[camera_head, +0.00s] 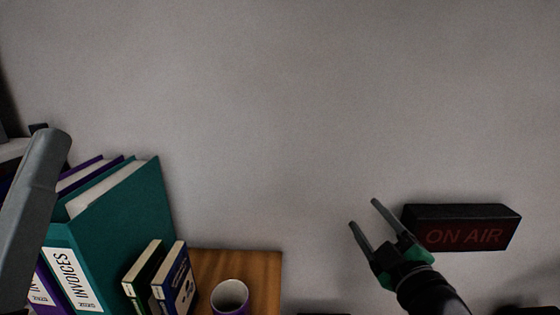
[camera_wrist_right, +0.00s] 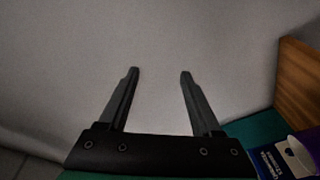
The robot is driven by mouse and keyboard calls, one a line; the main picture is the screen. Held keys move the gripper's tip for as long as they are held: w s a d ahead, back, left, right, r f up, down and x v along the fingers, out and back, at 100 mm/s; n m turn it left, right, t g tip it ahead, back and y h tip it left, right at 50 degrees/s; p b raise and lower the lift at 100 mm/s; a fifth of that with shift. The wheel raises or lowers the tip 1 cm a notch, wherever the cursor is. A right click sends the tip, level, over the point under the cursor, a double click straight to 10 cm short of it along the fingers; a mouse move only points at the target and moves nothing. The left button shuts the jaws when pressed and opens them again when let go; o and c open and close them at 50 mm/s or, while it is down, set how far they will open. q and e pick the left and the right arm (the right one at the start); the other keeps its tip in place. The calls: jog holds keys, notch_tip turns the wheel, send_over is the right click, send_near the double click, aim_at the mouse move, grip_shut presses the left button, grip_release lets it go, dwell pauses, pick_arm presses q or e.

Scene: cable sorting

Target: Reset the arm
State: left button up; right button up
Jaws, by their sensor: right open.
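My right gripper (camera_head: 362,213) is raised in front of the grey wall, to the left of the ON AIR sign in the head view. Its two fingers are spread apart with nothing between them. The right wrist view also shows the open, empty fingers (camera_wrist_right: 160,72) against a plain pale surface. My left gripper is not in view. No cable shows in either view.
A teal INVOICES binder (camera_head: 125,215), small books (camera_head: 172,280) and a mug (camera_head: 230,296) stand at lower left by a wooden panel (camera_head: 255,268). The dark ON AIR sign (camera_head: 462,228) is at right. The wall (camera_head: 280,110) between is bare.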

jog(key=s+r+m+t+h, duration=0.1)
jog(key=s+r+m+t, duration=0.9)
jog(key=s+r, duration=1.2)
notch_tip(320, 180, up, 12)
jog(key=s+m+g+p, duration=0.1)
jog(key=p, duration=1.2)
jog(key=shift+r+m, duration=0.25)
jog(key=shift+m, duration=0.05)
jog(key=shift+d, duration=0.15)
